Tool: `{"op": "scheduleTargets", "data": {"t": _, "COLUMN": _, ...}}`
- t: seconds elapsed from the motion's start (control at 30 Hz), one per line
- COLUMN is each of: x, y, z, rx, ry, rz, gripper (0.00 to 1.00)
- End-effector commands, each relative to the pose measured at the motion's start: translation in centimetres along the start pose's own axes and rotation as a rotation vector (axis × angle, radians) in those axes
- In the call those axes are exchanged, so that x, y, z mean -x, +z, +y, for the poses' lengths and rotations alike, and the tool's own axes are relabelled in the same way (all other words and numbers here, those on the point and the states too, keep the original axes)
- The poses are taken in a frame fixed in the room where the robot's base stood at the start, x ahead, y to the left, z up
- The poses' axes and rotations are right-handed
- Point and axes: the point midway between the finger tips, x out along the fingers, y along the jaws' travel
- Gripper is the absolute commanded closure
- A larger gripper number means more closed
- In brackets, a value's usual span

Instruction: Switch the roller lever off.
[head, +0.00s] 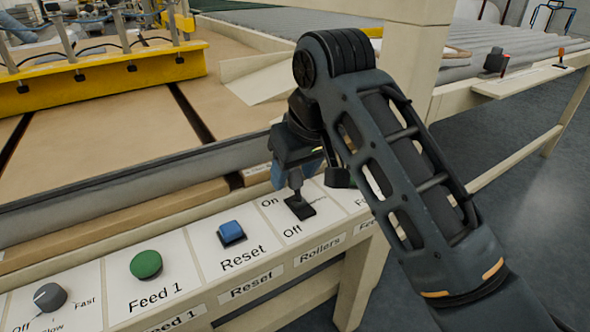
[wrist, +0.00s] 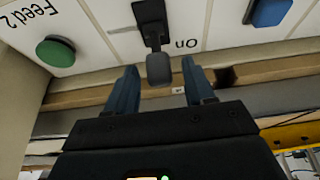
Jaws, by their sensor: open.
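The roller lever (head: 297,198) stands on the white panel section labelled Rollers, between the On mark at the back and the Off mark at the front. It has a grey knob (wrist: 159,70) and a black base (wrist: 150,18), and it leans toward On. My gripper (head: 294,176) is over the panel at the lever. In the wrist view its blue fingers stand apart on either side of the knob, with gaps visible. My gripper also shows in the wrist view (wrist: 158,82). My arm hides part of the panel to the right of the lever.
To the left are a blue Reset button (head: 231,232), a green Feed 1 button (head: 146,265) and a grey speed knob (head: 49,297). A green Feed 2 button (wrist: 56,51) is on the lever's other side. A cream post (head: 415,55) rises behind my arm.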

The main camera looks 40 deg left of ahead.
Motion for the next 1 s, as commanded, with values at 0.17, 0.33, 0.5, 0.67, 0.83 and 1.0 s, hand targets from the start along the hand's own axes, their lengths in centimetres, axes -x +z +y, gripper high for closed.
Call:
{"op": "scheduleTargets", "data": {"t": 0.17, "x": 0.01, "y": 0.0, "z": 0.0, "rx": 0.0, "ry": 0.0, "rz": 0.0, "gripper": 0.54}}
{"op": "scheduleTargets", "data": {"t": 0.33, "x": 0.02, "y": 0.0, "z": 0.0, "rx": 0.0, "ry": 0.0, "rz": 0.0, "gripper": 0.71}}
{"op": "scheduleTargets", "data": {"t": 0.5, "x": 0.03, "y": -0.01, "z": -0.01, "rx": 0.0, "ry": 0.0, "rz": 0.0, "gripper": 0.87}}
{"op": "scheduleTargets", "data": {"t": 0.67, "x": 0.03, "y": -0.01, "z": -0.02, "rx": 0.0, "ry": 0.0, "rz": 0.0, "gripper": 1.0}}
{"op": "scheduleTargets", "data": {"t": 0.83, "x": 0.06, "y": 0.06, "z": -0.02, "rx": 0.0, "ry": -0.001, "rz": 0.009, "gripper": 1.0}}
{"op": "scheduleTargets", "data": {"t": 1.0, "x": 0.24, "y": 0.37, "z": -0.07, "rx": 0.0, "ry": -0.001, "rz": 0.057, "gripper": 1.0}}
